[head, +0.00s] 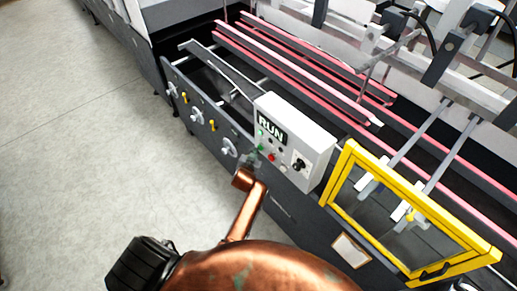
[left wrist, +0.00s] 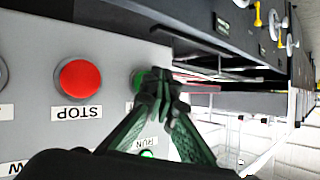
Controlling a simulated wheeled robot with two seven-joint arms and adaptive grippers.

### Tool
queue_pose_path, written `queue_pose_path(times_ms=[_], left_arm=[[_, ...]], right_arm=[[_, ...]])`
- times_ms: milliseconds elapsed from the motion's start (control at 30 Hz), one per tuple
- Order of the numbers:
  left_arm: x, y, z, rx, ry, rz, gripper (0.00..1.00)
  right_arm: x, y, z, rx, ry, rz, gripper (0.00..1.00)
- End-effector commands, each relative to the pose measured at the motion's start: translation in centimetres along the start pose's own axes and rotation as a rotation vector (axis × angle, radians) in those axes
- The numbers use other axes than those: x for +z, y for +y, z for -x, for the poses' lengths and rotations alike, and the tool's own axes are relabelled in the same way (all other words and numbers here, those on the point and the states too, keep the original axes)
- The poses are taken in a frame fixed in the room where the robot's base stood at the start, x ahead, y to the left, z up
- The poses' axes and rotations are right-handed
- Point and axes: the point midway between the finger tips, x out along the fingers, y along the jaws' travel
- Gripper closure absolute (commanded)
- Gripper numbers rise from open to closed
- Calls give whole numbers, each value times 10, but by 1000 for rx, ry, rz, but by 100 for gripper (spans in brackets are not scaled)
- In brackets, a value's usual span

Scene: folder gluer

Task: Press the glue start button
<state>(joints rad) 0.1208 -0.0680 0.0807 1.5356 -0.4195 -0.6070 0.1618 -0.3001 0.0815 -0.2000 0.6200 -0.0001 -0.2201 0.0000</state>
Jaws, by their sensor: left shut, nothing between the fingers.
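The white control box (head: 311,127) has a RUN display and stands on the machine's near side. In the left wrist view, a green button (left wrist: 136,78) sits beside the red STOP button (left wrist: 81,78); its label is mostly hidden. My left gripper (head: 257,152) is shut and empty at the box's left side. In the left wrist view its green fingers (left wrist: 160,82) come together right at the green button and cover part of it. I cannot tell whether they touch or press it. A small green lamp (left wrist: 147,154) lies by the RUN label. My right gripper is not in view.
A black knob (head: 299,164) is on the box's right part. A yellow-framed guard (head: 345,165) stands to the right. Handwheels (head: 229,147) and yellow levers line the machine's side to the left. Pink-red belts run behind the box. The floor at left is clear.

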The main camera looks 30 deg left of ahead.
Motion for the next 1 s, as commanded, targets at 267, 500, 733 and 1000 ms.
queue_pose_path(times_ms=[267,500,733,1000], left_arm=[[6,-7,10,0,-1,-1,100],[8,-7,10,0,-1,0,100],[12,-14,19,-1,-3,-1,100],[24,-27,37,0,-2,0,100]], right_arm=[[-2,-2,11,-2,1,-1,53],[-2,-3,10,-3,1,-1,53],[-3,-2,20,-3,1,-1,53],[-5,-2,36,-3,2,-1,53]])
